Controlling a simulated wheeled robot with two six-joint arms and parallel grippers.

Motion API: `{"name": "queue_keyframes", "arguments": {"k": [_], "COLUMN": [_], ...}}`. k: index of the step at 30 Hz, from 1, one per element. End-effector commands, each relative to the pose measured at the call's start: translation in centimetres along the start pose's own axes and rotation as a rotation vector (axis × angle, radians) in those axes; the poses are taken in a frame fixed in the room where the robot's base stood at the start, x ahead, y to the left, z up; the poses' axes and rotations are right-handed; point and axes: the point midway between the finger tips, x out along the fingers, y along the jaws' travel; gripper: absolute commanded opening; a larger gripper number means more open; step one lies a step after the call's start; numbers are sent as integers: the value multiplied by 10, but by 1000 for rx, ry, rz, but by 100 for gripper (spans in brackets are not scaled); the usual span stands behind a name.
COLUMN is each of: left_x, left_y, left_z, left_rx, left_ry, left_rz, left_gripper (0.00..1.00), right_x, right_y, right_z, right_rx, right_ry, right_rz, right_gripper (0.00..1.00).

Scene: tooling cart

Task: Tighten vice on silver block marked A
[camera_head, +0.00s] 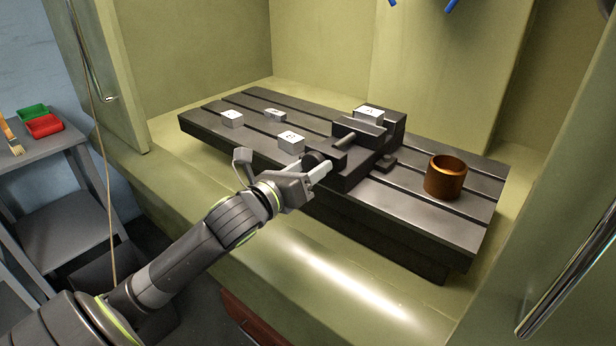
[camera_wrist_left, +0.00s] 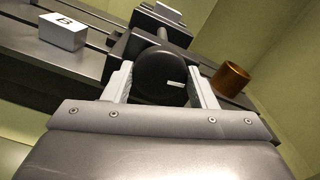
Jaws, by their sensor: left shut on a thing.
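The dark vice (camera_head: 365,150) stands on the slotted machine table. A silver block (camera_head: 368,114) sits between its jaws; its top mark is too small to read surely. It also shows in the left wrist view (camera_wrist_left: 168,12). The vice's round black knob (camera_wrist_left: 162,76) is at the near end of its screw. My left gripper (camera_head: 319,168) is shut on this knob, with one finger on each side in the left wrist view (camera_wrist_left: 162,85). The knob is partly hidden by the gripper in the head view. My right gripper is not in view.
Loose silver blocks lie left of the vice, one marked B (camera_head: 291,140), others farther left (camera_head: 232,119) and behind (camera_head: 275,115). A copper-coloured cylinder (camera_head: 445,178) stands to the right. The slotted table (camera_head: 410,225) sits inside a pale green enclosure.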

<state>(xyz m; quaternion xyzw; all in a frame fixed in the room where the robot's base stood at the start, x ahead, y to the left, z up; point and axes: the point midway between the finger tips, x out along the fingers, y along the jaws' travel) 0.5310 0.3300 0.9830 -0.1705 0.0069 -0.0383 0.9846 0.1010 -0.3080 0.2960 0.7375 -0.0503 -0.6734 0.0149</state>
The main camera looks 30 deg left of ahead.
Motion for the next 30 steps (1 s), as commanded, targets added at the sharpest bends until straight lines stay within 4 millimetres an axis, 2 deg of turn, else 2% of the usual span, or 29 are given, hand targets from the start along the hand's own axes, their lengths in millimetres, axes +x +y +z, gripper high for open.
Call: {"name": "queue_keyframes", "arguments": {"k": [1, 13, 18, 30], "left_x": [0, 0, 0, 0], "left_y": [2, 1, 0, 0], "left_z": [-4, -4, -3, -2], "left_rx": [45, 418, 539, 724], "left_ry": [2, 1, 0, 1], "left_rz": [2, 0, 0, 0], "left_gripper": [29, 29, 29, 29], "right_x": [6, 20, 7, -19], "right_y": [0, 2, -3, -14], "right_z": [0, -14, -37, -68], "right_rx": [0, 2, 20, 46], "right_ry": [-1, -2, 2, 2], "right_rz": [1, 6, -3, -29], "right_gripper": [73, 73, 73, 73]}}
